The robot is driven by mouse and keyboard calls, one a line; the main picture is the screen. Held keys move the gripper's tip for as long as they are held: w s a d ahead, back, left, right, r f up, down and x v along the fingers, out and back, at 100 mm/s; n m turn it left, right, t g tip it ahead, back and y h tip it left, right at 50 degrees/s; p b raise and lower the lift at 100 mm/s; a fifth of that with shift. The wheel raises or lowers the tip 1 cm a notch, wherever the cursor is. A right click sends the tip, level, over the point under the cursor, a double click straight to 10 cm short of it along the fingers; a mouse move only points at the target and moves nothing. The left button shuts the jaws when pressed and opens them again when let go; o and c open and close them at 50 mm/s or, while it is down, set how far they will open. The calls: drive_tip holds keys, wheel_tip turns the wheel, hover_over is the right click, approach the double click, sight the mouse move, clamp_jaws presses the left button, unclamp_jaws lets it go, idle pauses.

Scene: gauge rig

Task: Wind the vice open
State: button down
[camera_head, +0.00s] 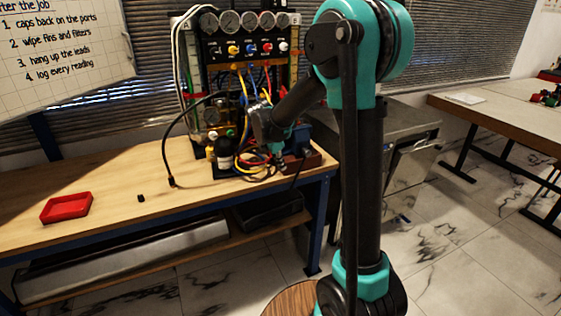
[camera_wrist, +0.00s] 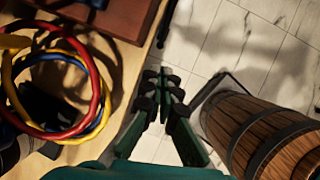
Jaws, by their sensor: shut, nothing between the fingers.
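A red-brown block with a blue part, which looks like the vice (camera_head: 303,160), sits at the right end of the bench, partly behind my arm. In the wrist view its red-brown body (camera_wrist: 125,15) shows at the top, cut off by the frame. A thin dark rod (camera_wrist: 168,22) beside it overhangs the bench edge and may be its handle. My gripper (camera_wrist: 172,82) is shut and empty, just past the bench edge over the floor, apart from the rod. In the head view the gripper (camera_head: 280,163) is small and partly lost among the hoses.
Coiled red, yellow and blue hoses (camera_wrist: 58,85) lie left of my gripper on the bench (camera_head: 120,185). A wooden barrel (camera_wrist: 265,130) stands close on the right. The gauge panel (camera_head: 245,50) rises behind. A red tray (camera_head: 66,207) sits on the left; the bench between is mostly clear.

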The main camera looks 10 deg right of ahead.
sight(299, 175)
drive_tip(key=x, duration=0.5)
drive_tip(key=shift+w+d+f, duration=0.1)
drive_tip(key=shift+f, duration=0.1)
drive_tip(key=shift+w+d+f, duration=0.35)
drive_tip(key=shift+d, duration=0.25)
drive_tip(key=shift+w+d+f, duration=0.35)
drive_tip(key=shift+d, duration=0.3)
drive_tip(key=shift+w+d+f, duration=0.15)
drive_tip(key=shift+w+d, duration=0.05)
drive_tip(key=shift+d, duration=0.1)
drive_tip(key=shift+f, duration=0.1)
drive_tip(key=shift+w+d+f+t+h, duration=0.15)
drive_tip(key=shift+d+f+t+h, duration=0.25)
drive_tip(key=shift+h, duration=0.3)
drive_tip(key=shift+w+d+f, duration=0.2)
drive_tip(key=shift+d+f, duration=0.1)
drive_tip(key=shift+d, duration=0.3)
drive_tip(key=shift+w+d+f, duration=0.2)
drive_tip(key=shift+d+f, duration=0.1)
drive_tip(key=shift+d, duration=0.35)
